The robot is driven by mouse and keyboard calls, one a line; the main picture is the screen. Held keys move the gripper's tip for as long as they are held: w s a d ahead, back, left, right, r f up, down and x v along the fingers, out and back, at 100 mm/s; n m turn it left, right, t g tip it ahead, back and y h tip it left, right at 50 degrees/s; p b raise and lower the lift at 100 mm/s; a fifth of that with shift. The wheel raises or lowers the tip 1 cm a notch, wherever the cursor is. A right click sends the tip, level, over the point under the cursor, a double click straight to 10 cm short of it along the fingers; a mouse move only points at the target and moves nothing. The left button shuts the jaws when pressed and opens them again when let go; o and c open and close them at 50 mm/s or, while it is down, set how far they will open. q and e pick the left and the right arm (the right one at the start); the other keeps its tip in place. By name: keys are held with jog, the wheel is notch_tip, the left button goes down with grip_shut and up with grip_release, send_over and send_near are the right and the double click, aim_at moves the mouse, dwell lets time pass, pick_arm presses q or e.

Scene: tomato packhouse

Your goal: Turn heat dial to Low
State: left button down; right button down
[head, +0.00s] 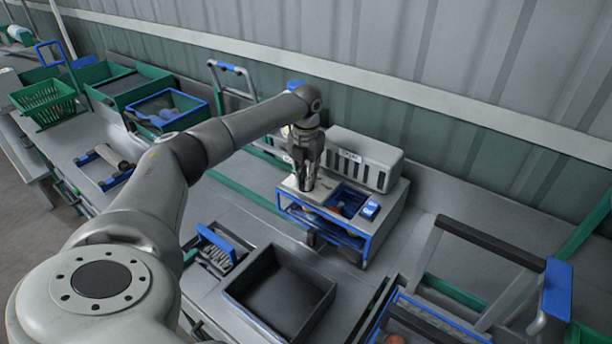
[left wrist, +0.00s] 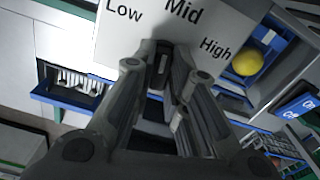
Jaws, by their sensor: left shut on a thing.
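The heat dial (left wrist: 162,63) is a small dark knob on a light panel (left wrist: 130,28) marked Low, Mid and High, seen in the left wrist view. Low is at the left, Mid at the top and High at the right. My left gripper (left wrist: 166,70) is shut on the dial, with a finger on each side. The fingers hide much of the knob, and I cannot tell exactly which mark it points to. In the head view my left gripper (head: 307,184) reaches down onto the grey machine's top, hiding the dial. My right gripper is not in view.
A blue switch (head: 370,209) and a blue-edged recess lie right of the gripper. A slotted grey box (head: 362,158) stands close behind it. A dark empty tray (head: 327,289) is in front. A yellow round thing (left wrist: 247,63) sits in the recess.

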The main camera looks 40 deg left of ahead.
pick_arm(q)
jog(key=n, duration=0.5)
jog(key=shift+w+r+n+p, duration=0.1)
jog(key=shift+r+n+p, duration=0.1)
jog(key=shift+n+p, duration=0.55)
jog(key=shift+n, duration=1.65)
jog(key=shift+a, duration=0.1)
jog(key=c, duration=1.5)
grip_release()
jog(key=shift+o, duration=0.3)
jog(key=shift+f, duration=0.1)
notch_tip(320, 180, up, 12)
